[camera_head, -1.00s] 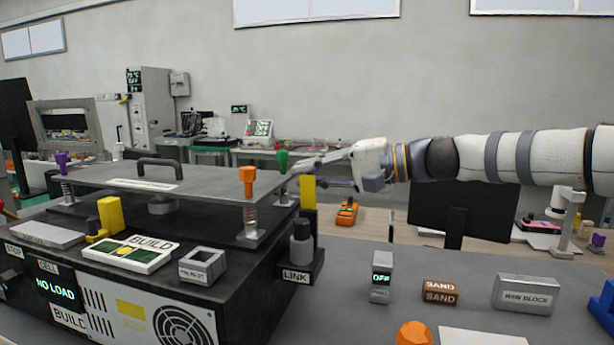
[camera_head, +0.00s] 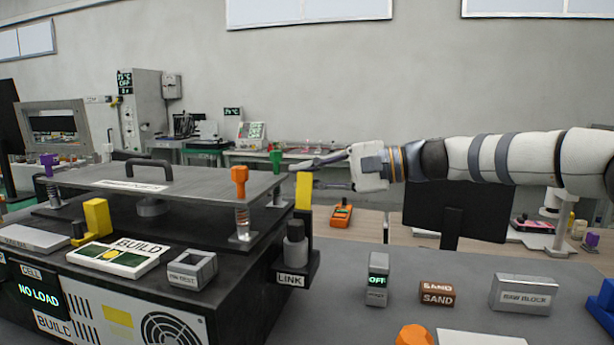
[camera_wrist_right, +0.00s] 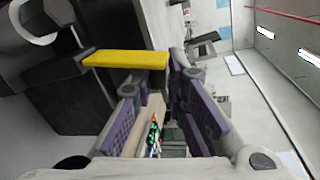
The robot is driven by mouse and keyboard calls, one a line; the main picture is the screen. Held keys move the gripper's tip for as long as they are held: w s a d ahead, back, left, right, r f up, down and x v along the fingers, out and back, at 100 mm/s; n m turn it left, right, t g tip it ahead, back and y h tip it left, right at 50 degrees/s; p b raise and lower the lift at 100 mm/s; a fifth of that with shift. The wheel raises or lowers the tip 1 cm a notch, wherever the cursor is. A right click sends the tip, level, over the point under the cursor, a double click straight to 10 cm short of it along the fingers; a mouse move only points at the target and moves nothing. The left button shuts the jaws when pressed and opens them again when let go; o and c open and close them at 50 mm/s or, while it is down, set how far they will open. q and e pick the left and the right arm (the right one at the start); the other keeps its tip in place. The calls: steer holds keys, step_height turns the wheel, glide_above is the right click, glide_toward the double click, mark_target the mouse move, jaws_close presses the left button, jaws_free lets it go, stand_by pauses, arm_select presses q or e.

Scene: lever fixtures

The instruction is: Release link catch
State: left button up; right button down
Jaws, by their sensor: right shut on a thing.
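The link catch is a dark block labelled LINK (camera_head: 292,279) on the right side of the black machine, with an upright yellow lever (camera_head: 304,191). My right gripper (camera_head: 308,174) reaches in from the right with its fingers at the lever's upper part, shut on it. In the right wrist view the yellow lever (camera_wrist_right: 127,60) lies across the tips of the purple-padded fingers (camera_wrist_right: 160,85). The exact contact of each pad is hidden. My left gripper is not in view.
The black machine carries a grey plate (camera_head: 165,180) with a handle, orange (camera_head: 239,181) and green posts, and another yellow lever (camera_head: 96,217). Its screen (camera_head: 39,294) reads NO LOAD. An OFF switch block (camera_head: 377,279), brown SAND block (camera_head: 437,293) and RAW BLOCK (camera_head: 524,294) stand on the table.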

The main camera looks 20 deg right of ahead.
steer(key=shift+f, duration=0.4)
steer(key=c, duration=1.7)
jaws_free()
steer(key=shift+o, duration=0.2)
steer(key=shift+r, duration=0.15)
steer(key=v, duration=1.2)
